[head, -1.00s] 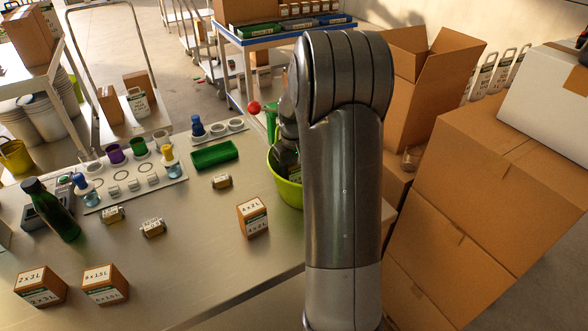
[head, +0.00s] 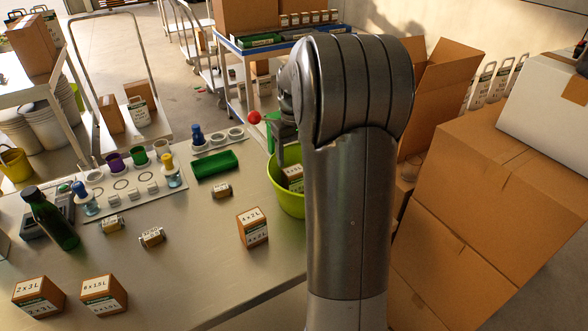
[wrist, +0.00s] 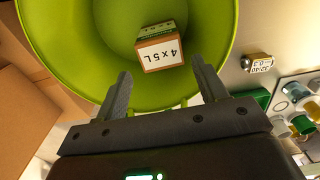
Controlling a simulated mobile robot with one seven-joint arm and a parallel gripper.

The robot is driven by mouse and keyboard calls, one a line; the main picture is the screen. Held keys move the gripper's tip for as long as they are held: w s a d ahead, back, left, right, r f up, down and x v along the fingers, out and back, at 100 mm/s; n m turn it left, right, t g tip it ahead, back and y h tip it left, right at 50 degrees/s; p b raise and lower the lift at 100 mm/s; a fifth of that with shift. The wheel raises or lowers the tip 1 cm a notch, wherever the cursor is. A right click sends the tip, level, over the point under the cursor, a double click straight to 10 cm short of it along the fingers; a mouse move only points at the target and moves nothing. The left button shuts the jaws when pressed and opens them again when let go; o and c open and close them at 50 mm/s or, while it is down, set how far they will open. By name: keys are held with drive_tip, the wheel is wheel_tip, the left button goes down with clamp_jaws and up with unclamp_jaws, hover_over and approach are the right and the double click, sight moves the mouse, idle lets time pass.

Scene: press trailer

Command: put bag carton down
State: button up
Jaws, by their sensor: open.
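The bag carton (wrist: 160,52), a small brown box with a white "4 x 5 L" label and a green band, lies inside the lime-green bucket (wrist: 60,45). In the head view the carton (head: 294,180) shows partly, inside the bucket (head: 287,203); my arm hides part of the bucket. My gripper (wrist: 160,75) is open and empty. Its two fingers point at the carton, one to each side in the picture, and stand apart from it. In the head view my gripper is mostly hidden behind my arm.
A "4 x 2L" carton (head: 252,228) and two more cartons (head: 38,297) (head: 104,295) stand on the metal table (head: 185,275). A green tray (head: 215,165) and a dark green bottle (head: 50,218) are there too. Large cardboard boxes (head: 490,190) fill the right side.

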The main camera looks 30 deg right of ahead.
wheel_tip(320, 180, up, 3)
drive_tip(key=shift+a+f, duration=0.1)
drive_tip(key=s+a+r+t, duration=0.3)
drive_tip(key=s+a+r, duration=0.5)
drive_tip(key=s+a, duration=0.4)
drive_tip(key=s+a+f+t, duration=0.1)
drive_tip(key=s+a, duration=0.2)
drive_tip(key=s, duration=0.3)
drive_tip(key=s+a+f+t, duration=0.1)
drive_tip(key=s+a, duration=0.3)
drive_tip(key=s, duration=0.3)
drive_tip(key=shift+s+a+f+t, duration=0.2)
drive_tip(key=shift+a+f+t, duration=0.05)
drive_tip(key=shift+a+t, duration=0.05)
drive_tip(key=shift+o, duration=0.2)
drive_tip(key=o, duration=0.3)
